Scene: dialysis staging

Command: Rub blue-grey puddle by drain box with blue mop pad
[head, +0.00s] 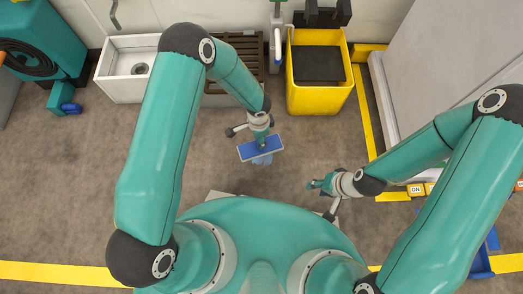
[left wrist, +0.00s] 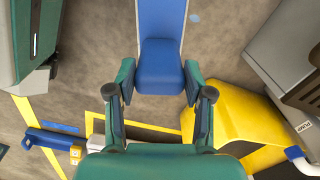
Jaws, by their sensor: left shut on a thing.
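My left gripper (head: 262,141) is shut on the grip block of the blue mop pad (head: 247,152). In the left wrist view the block (left wrist: 160,68) sits between both fingers, and the flat pad with pale edges (left wrist: 160,15) extends beyond it. A blue-grey puddle patch (head: 263,160) shows just below the pad in the head view; the pad hides the rest. I cannot tell whether the pad touches the floor. A white box with a drain hole (head: 112,77) stands at the back left, apart from the pad. My right gripper (head: 314,186) is near my base, its fingers too small to judge.
A yellow bucket (head: 320,101) with a dark top stands at the back, right of the pad. A brown slatted crate (head: 222,88) is beside the white box. A teal machine (head: 50,40) is at the far left. The brown floor around the pad is clear.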

